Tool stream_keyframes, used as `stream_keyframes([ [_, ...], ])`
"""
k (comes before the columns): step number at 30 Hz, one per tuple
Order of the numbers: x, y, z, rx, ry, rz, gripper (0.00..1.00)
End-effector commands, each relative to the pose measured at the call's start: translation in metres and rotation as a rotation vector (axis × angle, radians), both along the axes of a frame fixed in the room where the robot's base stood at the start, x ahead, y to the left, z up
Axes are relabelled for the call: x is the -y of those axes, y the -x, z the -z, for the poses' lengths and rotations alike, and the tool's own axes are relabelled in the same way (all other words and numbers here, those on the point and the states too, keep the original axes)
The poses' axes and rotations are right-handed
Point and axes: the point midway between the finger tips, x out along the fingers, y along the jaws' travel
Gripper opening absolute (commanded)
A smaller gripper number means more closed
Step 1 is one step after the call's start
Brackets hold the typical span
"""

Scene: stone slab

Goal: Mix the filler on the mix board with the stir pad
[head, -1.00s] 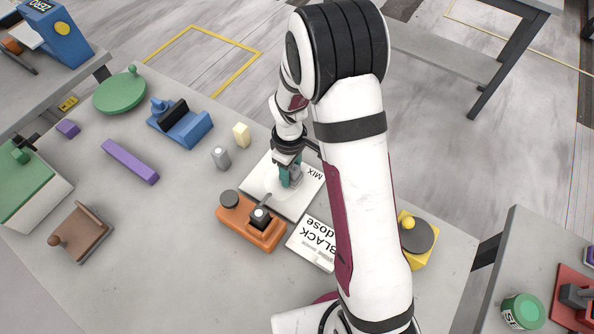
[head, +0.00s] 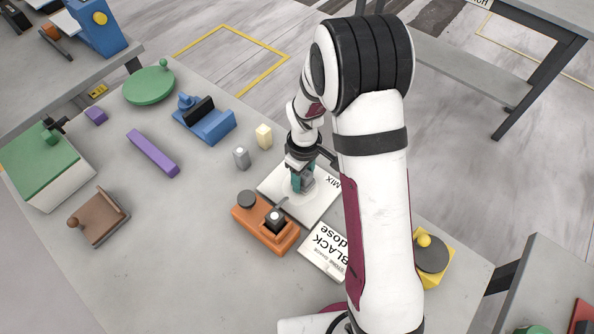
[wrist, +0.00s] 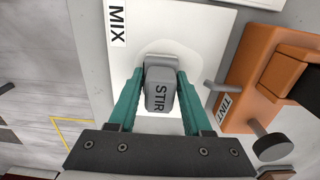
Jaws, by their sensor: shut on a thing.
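My gripper (head: 303,186) is shut on the grey stir pad (wrist: 160,98), which is marked STIR. The teal fingers close on it from both sides in the wrist view. The white mix board (head: 325,196) lies on the slab and also shows in the wrist view (wrist: 216,28) with its MIX label. The pad is over the middle of the board, at a pale, glossy patch of filler (wrist: 187,55) that shows around its far end. The pad hides part of the patch. I cannot tell whether the pad's underside touches it.
An orange TINT dispenser (head: 262,228) stands close beside the board, its spout reaching towards it. A white BLACK dose card (head: 323,252) lies nearby. A grey cylinder (head: 241,157) and a cream block (head: 264,136) stand behind the board.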

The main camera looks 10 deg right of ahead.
Motion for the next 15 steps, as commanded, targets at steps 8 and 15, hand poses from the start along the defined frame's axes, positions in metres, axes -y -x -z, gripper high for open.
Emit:
stream_keyframes([
  [8,0.020,0.020,0.002,0.000,0.000,0.002,0.05],
  [15,0.022,0.024,0.004,-0.003,0.000,-0.001,0.06],
])
